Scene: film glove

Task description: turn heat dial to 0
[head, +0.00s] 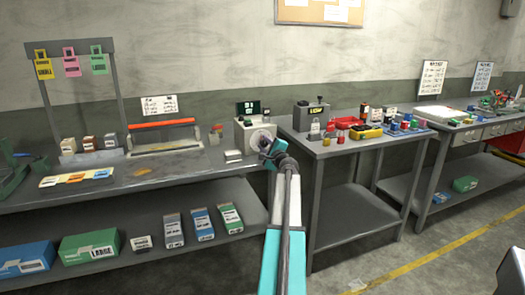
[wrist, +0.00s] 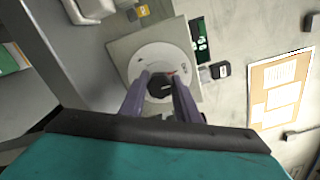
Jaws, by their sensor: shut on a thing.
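The heat dial is a black knob (wrist: 160,86) on a round white plate (wrist: 150,62), on the front of a pale box (head: 244,137) on the left bench. My gripper (wrist: 160,92) has its two fingers on either side of the knob, shut on it. In the head view my gripper (head: 268,146) is at the box's front face and hides the knob. A small red mark shows on the plate by the knob. The number the dial points to is too small to read.
A dark green display (head: 248,108) stands behind the box. A sealer with a red bar (head: 162,124) is to its left on the bench (head: 110,181). The right bench (head: 322,150) holds a grey device (head: 312,116) and several coloured blocks.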

